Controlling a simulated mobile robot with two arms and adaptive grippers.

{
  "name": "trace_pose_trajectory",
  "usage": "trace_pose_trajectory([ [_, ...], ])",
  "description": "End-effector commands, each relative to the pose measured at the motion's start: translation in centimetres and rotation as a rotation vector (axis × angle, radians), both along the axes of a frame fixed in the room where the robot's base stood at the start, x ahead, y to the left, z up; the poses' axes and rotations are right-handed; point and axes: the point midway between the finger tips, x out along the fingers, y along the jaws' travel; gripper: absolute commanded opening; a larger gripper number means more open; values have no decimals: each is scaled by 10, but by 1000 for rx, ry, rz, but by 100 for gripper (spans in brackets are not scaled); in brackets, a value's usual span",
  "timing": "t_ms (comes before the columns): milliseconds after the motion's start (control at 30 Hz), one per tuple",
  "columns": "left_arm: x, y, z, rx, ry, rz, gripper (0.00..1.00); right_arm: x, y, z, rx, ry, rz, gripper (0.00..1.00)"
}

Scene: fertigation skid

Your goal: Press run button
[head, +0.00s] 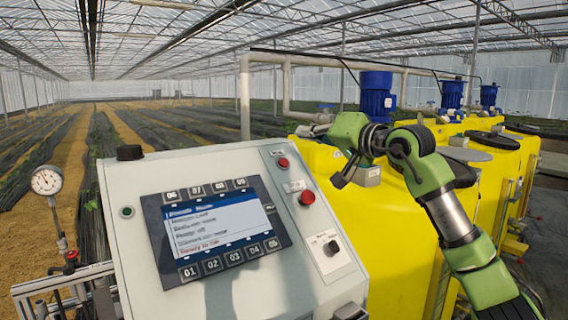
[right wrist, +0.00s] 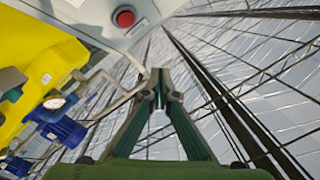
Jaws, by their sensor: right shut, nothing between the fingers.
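The grey control panel (head: 150,262) stands tilted in front of me. It carries a screen (head: 212,225) with numbered keys above and below it, a small green round button or lamp (head: 127,212) at the left, two red round controls, one upper (head: 283,163) and one lower (head: 306,198), and a black selector switch (head: 331,247). I cannot read which one is labelled run. My right gripper (head: 339,182) is shut and empty, just right of the panel's upper right edge and apart from the red controls. The right wrist view shows its closed fingertips (right wrist: 160,78) and one red button (right wrist: 124,17) beyond. My left gripper is out of view.
Yellow tanks (head: 380,240) with blue motors (head: 376,95) stand right of and behind the panel. A grey pipe (head: 245,95) runs above them. A pressure gauge (head: 46,181) stands at the left. The space above the panel face is clear.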

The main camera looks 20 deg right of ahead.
Motion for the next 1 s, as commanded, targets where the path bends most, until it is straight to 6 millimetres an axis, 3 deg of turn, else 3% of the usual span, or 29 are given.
trace_pose_trajectory([
  [533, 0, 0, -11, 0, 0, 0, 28, 44, 16, -53, 1, 2, 1, 0],
  [1000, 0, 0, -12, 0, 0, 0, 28, 52, 19, -62, 1, 1, 1, 0],
])
